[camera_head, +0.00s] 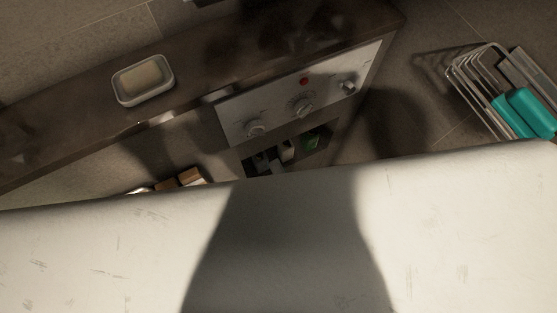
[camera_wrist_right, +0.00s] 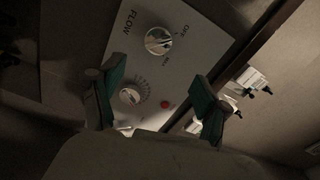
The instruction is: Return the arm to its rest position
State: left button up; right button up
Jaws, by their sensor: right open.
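My right gripper (camera_wrist_right: 155,82) shows in the right wrist view with its two green-padded fingers spread apart, open and empty. The control panel (camera_wrist_right: 205,32) lies beyond the fingers, with a knob marked OFF (camera_wrist_right: 158,40), a lower dial (camera_wrist_right: 130,95) and a red button (camera_wrist_right: 165,104). In the head view, the pale panel (camera_head: 280,112) carries three knobs and a red button (camera_head: 304,82). A dark shape with a green part just below it appears to be my right gripper (camera_head: 289,150), partly hidden by my white arm. I cannot tell whether the fingers touch the panel. My left gripper is not in view.
A soap dish (camera_head: 126,98) with a pale bar sits on the dark counter (camera_head: 215,50). A wire rack (camera_head: 478,105) with teal items (camera_head: 525,110) stands at the right. Small brown blocks (camera_head: 180,179) lie partly hidden behind my arm. The fittings (camera_wrist_right: 245,85) show right of the fingers.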

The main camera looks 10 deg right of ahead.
dwell(0.3)
jog(key=s+d+f+n+g+h, duration=0.1)
jog(key=d+f+n+g, duration=0.2)
jog(key=f, duration=0.6)
jog(key=s+d+f+n+g, duration=0.2)
jog(key=f+n, duration=0.1)
jog(key=f, duration=0.5)
jog(key=s+d+f+n+g+h, duration=0.1)
jog(key=d+f+n+g, duration=0.2)
jog(key=f, duration=0.6)
jog(key=s+d+f+n+g+h, duration=0.1)
jog(key=s+d+f+n+g, duration=0.1)
jog(key=s+d+f+g, duration=0.2)
jog(key=s+d+f+n+g+h, duration=0.2)
jog(key=s+d+f+n+g, duration=0.1)
jog(key=s+d+f, duration=0.4)
jog(key=s+f+g, duration=0.1)
jog(key=s+f, duration=0.2)
jog(key=s, duration=0.4)
jog(key=shift+d+h, duration=0.15)
jog(key=shift+h, duration=0.15)
